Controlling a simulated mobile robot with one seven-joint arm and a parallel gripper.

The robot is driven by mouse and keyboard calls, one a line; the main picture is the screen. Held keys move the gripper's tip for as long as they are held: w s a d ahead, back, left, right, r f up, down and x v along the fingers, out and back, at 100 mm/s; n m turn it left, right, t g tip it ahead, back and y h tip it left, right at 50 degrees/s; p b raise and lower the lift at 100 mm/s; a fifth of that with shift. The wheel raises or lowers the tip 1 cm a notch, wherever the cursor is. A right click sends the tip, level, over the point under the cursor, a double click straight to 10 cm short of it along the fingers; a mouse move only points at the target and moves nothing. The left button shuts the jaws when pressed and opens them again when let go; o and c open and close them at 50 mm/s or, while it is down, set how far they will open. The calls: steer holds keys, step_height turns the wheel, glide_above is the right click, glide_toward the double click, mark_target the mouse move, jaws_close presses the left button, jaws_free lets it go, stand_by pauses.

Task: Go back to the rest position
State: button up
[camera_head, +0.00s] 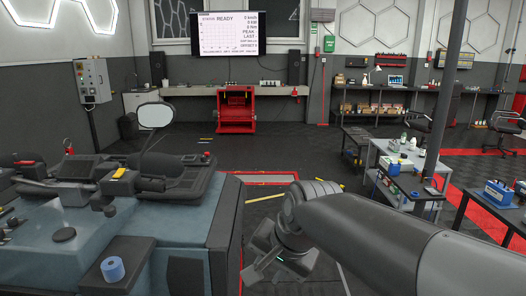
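My arm reaches in from the lower right, and its grey wrist bends down near the bottom middle of the head view. My gripper (262,272) points down and to the left, beside the right side of the blue-grey machine body (190,225). No object is seen in the gripper. Its fingers are small and partly overlapped at this angle, so I cannot tell whether they are open or shut.
A blue tape roll (112,268) sits on a dark block on the machine. Workbenches with blue boxes (403,184) stand at right. A red cabinet (236,110) stands at the back wall. Dark floor is open in the middle.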

steer(key=s+d+f+n+h, duration=0.1)
steer(key=s+d+f+n, duration=0.1)
steer(key=s+d, duration=0.3)
steer(key=s+d+f+n+t+h, duration=0.1)
steer(key=s+d+f+n+h, duration=0.1)
steer(key=s+d, duration=0.3)
steer(key=d+f+n, duration=0.1)
steer(key=d, duration=0.3)
steer(key=shift+s+t, duration=0.15)
steer(key=shift+t, duration=0.15)
steer(key=shift+r, duration=0.55)
